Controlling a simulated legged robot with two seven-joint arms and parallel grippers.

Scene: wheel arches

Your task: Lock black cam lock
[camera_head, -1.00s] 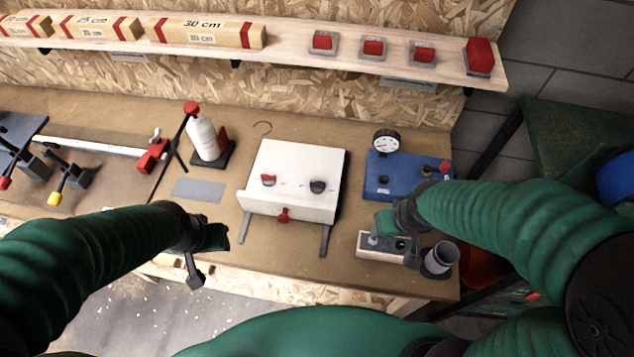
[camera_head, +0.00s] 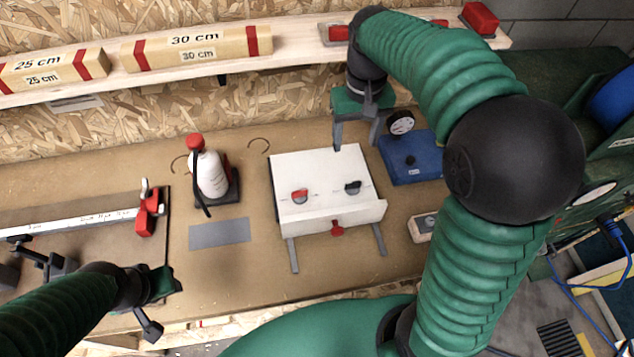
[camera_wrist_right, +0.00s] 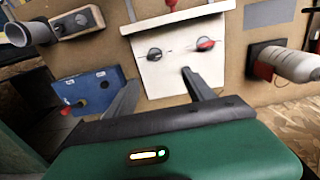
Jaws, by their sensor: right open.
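The black cam lock (camera_head: 353,187) is a dark knob on the right part of the white box's top face (camera_head: 325,172). A red cam lock (camera_head: 300,196) sits to its left. In the right wrist view, the black cam lock (camera_wrist_right: 155,55) and the red one (camera_wrist_right: 205,44) both show clear. My right gripper (camera_head: 356,146) is open and empty, above the back edge of the white box, pointing down. Its fingers (camera_wrist_right: 158,78) frame the box in the wrist view, apart from the knob. My left gripper (camera_head: 152,322) is low at the left, away from the box; its jaw opening is unclear.
A blue gauge box (camera_head: 412,160) stands right of the white box. A white bottle (camera_head: 207,173) stands to its left on a dark base. A shelf (camera_head: 300,45) runs along the back near my right arm. A grey plate (camera_head: 219,233) lies on the bench.

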